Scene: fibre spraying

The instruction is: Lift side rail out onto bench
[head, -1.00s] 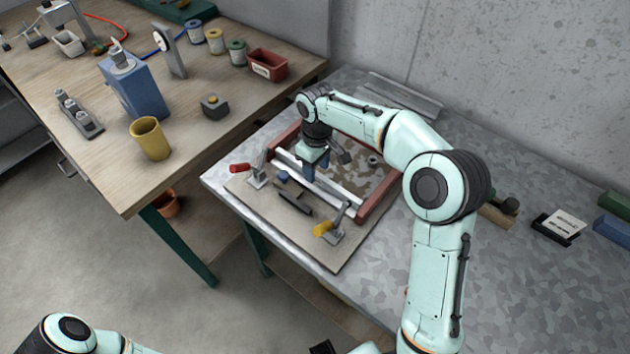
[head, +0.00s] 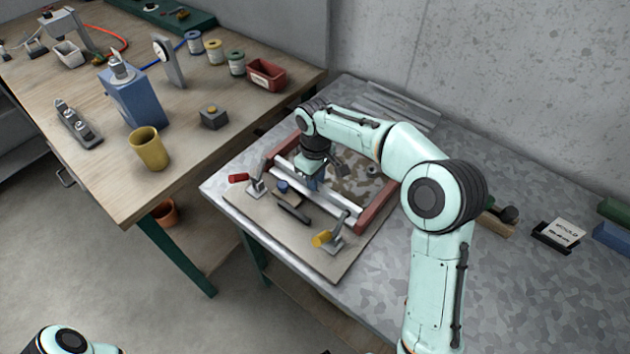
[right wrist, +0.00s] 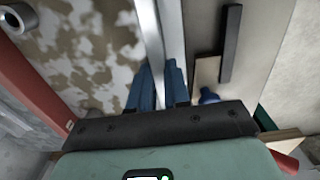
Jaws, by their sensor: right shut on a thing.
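The silver side rail (head: 343,201) lies along the near side of a frame on the board, between two red end bars. My right gripper (head: 316,184) reaches down to the rail's middle and is shut on it. In the right wrist view, the blue fingers (right wrist: 160,88) stand at the rail (right wrist: 172,35), which runs up from between them. I cannot tell whether the rail is clear of the board. A yellow-handled clamp (head: 331,236) and a red-handled clamp (head: 252,180) stand at the rail's near side. My left gripper is out of view.
A camouflage-patterned panel (right wrist: 85,50) lies inside the frame beside a red end bar (head: 378,205). A dark bar (head: 294,211) lies on the board (head: 310,253). The bench (head: 510,300) has free room at front right.

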